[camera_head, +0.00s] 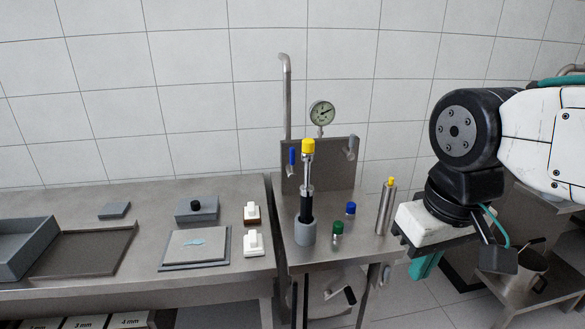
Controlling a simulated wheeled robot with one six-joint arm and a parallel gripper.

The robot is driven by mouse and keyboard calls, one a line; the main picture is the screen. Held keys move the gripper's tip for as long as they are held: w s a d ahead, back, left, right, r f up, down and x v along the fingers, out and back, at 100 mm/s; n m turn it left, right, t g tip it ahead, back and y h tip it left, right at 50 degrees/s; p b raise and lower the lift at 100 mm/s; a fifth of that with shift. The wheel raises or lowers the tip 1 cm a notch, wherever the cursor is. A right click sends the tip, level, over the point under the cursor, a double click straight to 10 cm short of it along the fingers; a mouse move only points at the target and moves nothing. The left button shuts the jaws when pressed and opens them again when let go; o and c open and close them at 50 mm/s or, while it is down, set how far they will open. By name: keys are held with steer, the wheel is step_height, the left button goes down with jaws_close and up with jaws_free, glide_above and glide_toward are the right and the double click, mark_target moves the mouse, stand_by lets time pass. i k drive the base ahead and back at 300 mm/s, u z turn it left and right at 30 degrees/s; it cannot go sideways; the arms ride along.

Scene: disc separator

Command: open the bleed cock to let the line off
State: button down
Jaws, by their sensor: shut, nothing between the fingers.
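A blue lever handle (292,157) hangs down at the left of the steel back panel (318,185). A grey fitting with a lever (352,147) sits at the panel's right top edge. I cannot tell for sure which of these is the bleed cock. A round dial gauge (321,113) stands above the panel; its reading is too small to tell. A black-handled lever (347,293) shows below the bench top. My gripper (426,265) is shut and empty, to the right of the bench, apart from all of these; its fingers are partly hidden.
On the bench stand a yellow-topped column in a grey cup (305,232), a yellow-tipped steel cylinder (386,207), and blue (351,209) and green (338,228) knobs. The left counter holds a grey tray (28,252) and white switches (253,243). A pot (525,275) is at far right.

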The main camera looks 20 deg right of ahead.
mark_target(350, 156)
steer(key=k, duration=0.45)
steer(key=z, duration=0.8)
steer(key=i, duration=0.9)
steer(key=u, duration=0.45)
steer(key=i, duration=0.6)
steer(key=u, duration=0.55)
